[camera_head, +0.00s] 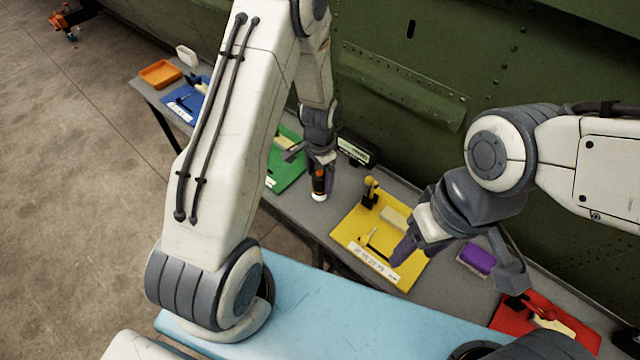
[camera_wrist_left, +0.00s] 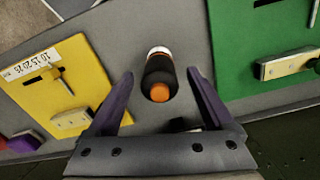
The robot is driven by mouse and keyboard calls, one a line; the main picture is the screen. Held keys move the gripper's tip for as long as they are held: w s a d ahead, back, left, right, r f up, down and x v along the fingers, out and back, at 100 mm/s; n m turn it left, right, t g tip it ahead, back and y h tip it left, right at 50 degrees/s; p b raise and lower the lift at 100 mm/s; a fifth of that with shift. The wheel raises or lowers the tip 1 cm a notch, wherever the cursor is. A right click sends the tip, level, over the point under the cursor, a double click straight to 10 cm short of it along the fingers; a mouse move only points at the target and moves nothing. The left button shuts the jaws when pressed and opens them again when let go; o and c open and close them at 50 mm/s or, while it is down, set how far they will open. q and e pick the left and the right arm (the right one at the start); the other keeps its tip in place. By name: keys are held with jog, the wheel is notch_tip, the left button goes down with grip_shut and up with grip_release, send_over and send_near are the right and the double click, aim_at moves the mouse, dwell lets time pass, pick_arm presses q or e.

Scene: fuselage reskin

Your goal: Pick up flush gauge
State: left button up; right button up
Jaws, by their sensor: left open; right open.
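A small upright cylinder, which I take to be the flush gauge (camera_head: 319,185), has a black body, an orange top and a white base. It stands on the grey bench between the green and yellow mats. My left gripper (camera_head: 309,158) is open above it. In the left wrist view the gauge (camera_wrist_left: 159,75) shows between the two spread fingers of my left gripper (camera_wrist_left: 161,78), with a gap on both sides. My right gripper (camera_head: 459,265) is open and empty, above the bench near the yellow mat and the purple block.
A yellow mat (camera_head: 350,225) and a green mat (camera_head: 285,180) with small fixtures flank the gauge. A black box with a display (camera_head: 357,148) stands behind it. A purple block (camera_head: 478,258), red mat (camera_head: 570,330) and orange tray (camera_head: 160,74) are further along. The green fuselage (camera_head: 440,60) rises behind.

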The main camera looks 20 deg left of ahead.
pick_arm(q)
jog(key=shift+f+p, duration=0.35)
jog(key=shift+f, duration=1.15)
grip_shut()
jog(key=shift+r, duration=0.1)
